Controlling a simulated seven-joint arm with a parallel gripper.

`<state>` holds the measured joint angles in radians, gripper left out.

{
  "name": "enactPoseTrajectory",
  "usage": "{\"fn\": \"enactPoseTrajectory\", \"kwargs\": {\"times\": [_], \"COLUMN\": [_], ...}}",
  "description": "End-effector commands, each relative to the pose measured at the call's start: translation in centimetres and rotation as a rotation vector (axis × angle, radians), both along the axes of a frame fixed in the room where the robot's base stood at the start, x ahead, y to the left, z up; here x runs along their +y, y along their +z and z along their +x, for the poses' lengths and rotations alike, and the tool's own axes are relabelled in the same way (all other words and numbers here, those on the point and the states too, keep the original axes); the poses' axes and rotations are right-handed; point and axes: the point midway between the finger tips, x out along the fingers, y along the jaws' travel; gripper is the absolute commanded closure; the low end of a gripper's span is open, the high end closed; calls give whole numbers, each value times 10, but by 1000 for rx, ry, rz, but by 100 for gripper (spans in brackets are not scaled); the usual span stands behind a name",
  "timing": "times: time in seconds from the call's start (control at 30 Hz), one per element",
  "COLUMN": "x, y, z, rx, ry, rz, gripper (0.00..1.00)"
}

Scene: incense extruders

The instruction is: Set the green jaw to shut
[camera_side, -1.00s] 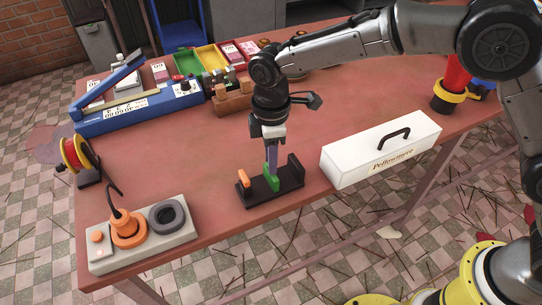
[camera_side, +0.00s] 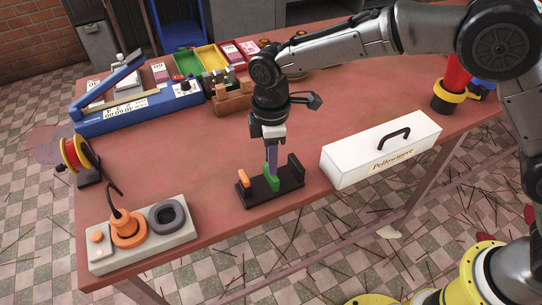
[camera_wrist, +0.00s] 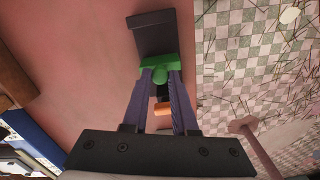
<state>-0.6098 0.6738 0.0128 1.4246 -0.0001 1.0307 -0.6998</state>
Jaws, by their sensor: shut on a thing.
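The green jaw (camera_side: 272,177) stands upright on a black vise-like base (camera_side: 262,197) near the table's front edge. It sits between a tall black end plate (camera_side: 295,170) on the right and a small orange piece (camera_side: 243,178) on the left, with visible gaps to both. My gripper (camera_side: 272,164) points down and is shut on the green jaw. In the wrist view, the two fingers hold the green jaw (camera_wrist: 160,64) between their tips. The black end plate (camera_wrist: 152,32) lies beyond it, and the orange piece (camera_wrist: 163,107) shows between the fingers.
A white case (camera_side: 380,150) with a black handle stands close on the right. A grey box (camera_side: 142,240) with an orange-based device is at the front left. A blue press (camera_side: 140,110) and a wooden block (camera_side: 232,100) are behind. The table is clear around the base's back side.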

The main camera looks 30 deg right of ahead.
Motion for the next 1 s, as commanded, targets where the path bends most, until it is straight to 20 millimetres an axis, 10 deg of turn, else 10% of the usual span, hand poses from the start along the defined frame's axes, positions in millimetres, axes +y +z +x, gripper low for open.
{"fn": "enactPoseTrajectory", "kwargs": {"times": [0.77,0.8,1.0], "x": [-46,-46,-46], "y": [1,1,1], "z": [0,0,0], "rx": [-2,-2,-1], "ry": [0,0,0], "rz": [0,0,1], "gripper": [100,70,43]}}
